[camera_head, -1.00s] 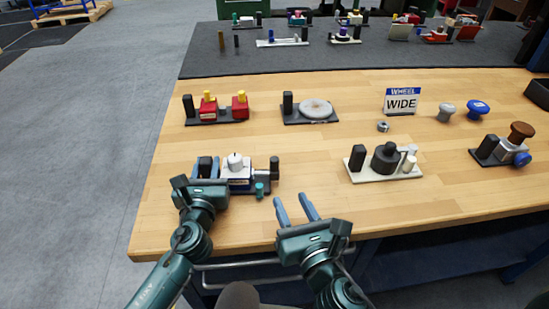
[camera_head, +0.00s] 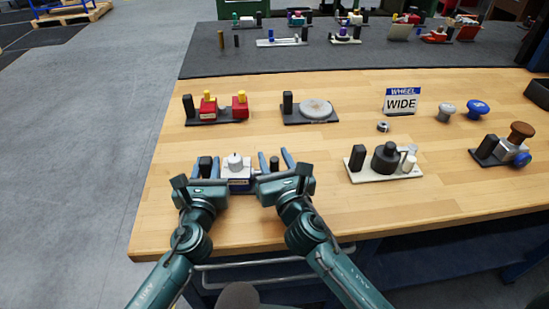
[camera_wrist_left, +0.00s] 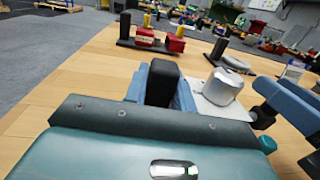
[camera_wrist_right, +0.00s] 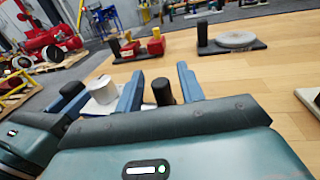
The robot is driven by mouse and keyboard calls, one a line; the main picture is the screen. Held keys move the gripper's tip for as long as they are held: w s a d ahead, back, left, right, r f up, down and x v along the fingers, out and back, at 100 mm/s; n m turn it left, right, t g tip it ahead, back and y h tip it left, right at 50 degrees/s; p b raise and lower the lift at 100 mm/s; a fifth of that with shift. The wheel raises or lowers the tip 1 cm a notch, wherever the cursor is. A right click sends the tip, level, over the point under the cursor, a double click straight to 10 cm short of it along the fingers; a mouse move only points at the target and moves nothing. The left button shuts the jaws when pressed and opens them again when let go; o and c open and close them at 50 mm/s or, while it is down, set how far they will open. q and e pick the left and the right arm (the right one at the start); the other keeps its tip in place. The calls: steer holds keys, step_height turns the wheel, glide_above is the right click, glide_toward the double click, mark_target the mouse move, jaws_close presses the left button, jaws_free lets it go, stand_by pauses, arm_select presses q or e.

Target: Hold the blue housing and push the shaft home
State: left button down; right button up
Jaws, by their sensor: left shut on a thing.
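My left gripper (camera_head: 206,166) is shut on a black upright block (camera_wrist_left: 163,82) at the unit's left end, beside the housing. My right gripper (camera_head: 276,160) is open, its fingers on either side of a black post (camera_wrist_right: 163,91) at the unit's right end, with gaps showing. The silver cylinder also shows in the right wrist view (camera_wrist_right: 102,89). I cannot make out the shaft for certain.
A red-block unit (camera_head: 210,108) and a grey disc unit (camera_head: 315,109) stand behind. A white-plate unit (camera_head: 384,163) stands to the right, with a small nut (camera_head: 383,127) and a WIDE sign (camera_head: 402,102) beyond it. Wood between the rows is clear.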

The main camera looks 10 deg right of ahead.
steer(key=shift+w, duration=0.15)
steer(key=shift+c, duration=0.2)
jaws_close()
stand_by(0.3)
